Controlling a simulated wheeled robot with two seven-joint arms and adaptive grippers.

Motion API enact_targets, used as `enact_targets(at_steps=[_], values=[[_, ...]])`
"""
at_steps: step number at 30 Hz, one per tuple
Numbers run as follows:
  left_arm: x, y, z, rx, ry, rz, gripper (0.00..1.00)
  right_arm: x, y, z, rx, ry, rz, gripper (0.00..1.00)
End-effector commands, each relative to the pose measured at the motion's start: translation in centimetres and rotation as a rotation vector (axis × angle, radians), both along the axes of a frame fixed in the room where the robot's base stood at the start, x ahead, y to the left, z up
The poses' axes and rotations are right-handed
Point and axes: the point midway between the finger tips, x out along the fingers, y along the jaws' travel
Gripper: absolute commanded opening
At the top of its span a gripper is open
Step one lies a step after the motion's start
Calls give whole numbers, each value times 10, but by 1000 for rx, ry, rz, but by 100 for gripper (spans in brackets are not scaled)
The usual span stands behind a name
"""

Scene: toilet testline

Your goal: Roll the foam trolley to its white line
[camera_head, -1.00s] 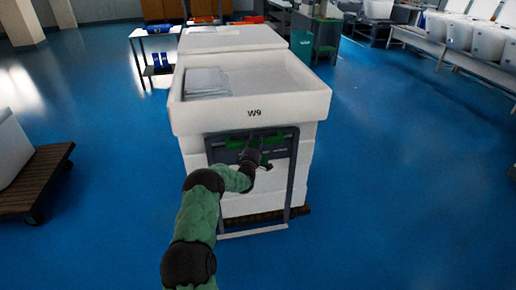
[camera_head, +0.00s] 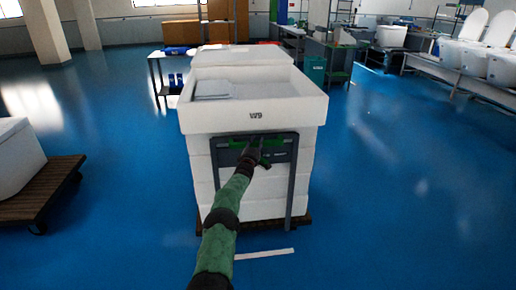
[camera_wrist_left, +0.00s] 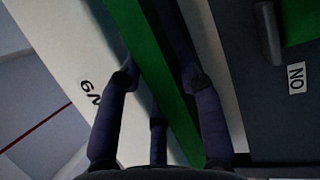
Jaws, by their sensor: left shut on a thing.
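The foam trolley (camera_head: 255,175) stands ahead of me, a stack of white foam blocks marked W9 on a dark wooden base. A grey frame (camera_head: 292,180) with a green handle bar (camera_head: 236,143) is on its near side. My left gripper (camera_head: 252,154) is shut on the green bar. In the left wrist view, the dark fingers (camera_wrist_left: 160,110) lie around the green bar (camera_wrist_left: 150,50). A short white line (camera_head: 264,254) lies on the floor on my side of the trolley, apart from its base. My right gripper is out of view.
A wooden pallet cart (camera_head: 45,190) with a white block stands at the left. A small table with blue items (camera_head: 175,82) is behind the trolley at left. Benches with white toilets (camera_head: 465,55) line the back right. The blue floor at right is clear.

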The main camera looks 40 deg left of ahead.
Motion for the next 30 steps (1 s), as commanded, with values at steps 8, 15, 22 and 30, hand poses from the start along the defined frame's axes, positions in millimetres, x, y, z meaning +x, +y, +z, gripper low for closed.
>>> enact_targets(at_steps=[8, 15, 22, 30], values=[[4, 3, 1, 2, 0, 2, 0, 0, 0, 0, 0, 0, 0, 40], [4, 4, 1, 2, 1, 2, 0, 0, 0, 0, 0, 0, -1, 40], [4, 4, 0, 2, 1, 2, 61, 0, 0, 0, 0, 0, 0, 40], [3, 5, -1, 0, 1, 3, 61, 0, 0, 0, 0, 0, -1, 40]])
